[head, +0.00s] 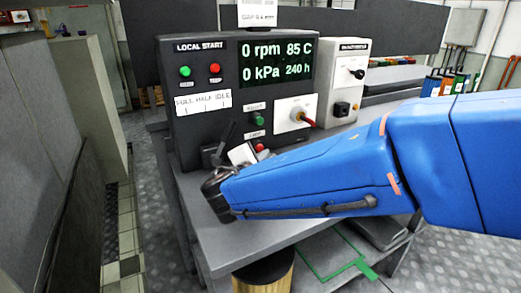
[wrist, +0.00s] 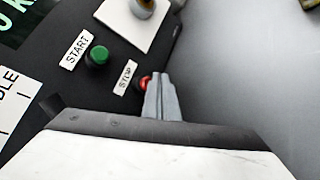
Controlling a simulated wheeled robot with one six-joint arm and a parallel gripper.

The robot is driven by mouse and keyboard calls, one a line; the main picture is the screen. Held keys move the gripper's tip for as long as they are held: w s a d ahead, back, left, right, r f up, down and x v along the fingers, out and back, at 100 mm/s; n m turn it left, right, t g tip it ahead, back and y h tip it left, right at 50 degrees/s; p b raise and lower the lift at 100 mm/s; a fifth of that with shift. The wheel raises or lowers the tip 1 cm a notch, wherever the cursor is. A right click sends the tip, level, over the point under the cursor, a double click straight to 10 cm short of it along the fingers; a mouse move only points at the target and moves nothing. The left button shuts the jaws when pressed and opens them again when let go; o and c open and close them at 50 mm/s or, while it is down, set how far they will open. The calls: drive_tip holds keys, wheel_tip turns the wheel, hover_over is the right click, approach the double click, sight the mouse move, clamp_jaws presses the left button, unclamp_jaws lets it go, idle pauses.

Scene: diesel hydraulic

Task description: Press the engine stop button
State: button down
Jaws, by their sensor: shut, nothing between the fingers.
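The red stop button (wrist: 144,83) sits on the dark panel beside its STOP label (wrist: 125,77) in the wrist view. It also shows in the head view (head: 259,147), low on the panel, just past my wrist. The green start button (wrist: 98,55) is up and to the left of it; it shows in the head view too (head: 258,119). My gripper (wrist: 161,80) is shut and empty. Its fingertips overlap the right edge of the red button in the wrist view; I cannot tell whether they touch it. In the head view the fingers are mostly hidden by my wrist.
The display (head: 275,61) reads 0 rpm, 85 C, 0 kPa, 240 h. Local start buttons, green (head: 185,71) and red (head: 214,68), sit at upper left. A dark lever (head: 217,152) stands left of my wrist. A white plate with a red-handled switch (head: 296,117) is right of the start button.

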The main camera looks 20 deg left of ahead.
drive_tip(key=shift+s+d, duration=0.1)
idle(0.3)
drive_tip(key=shift+s+d, duration=1.55)
drive_tip(key=shift+d, duration=0.3)
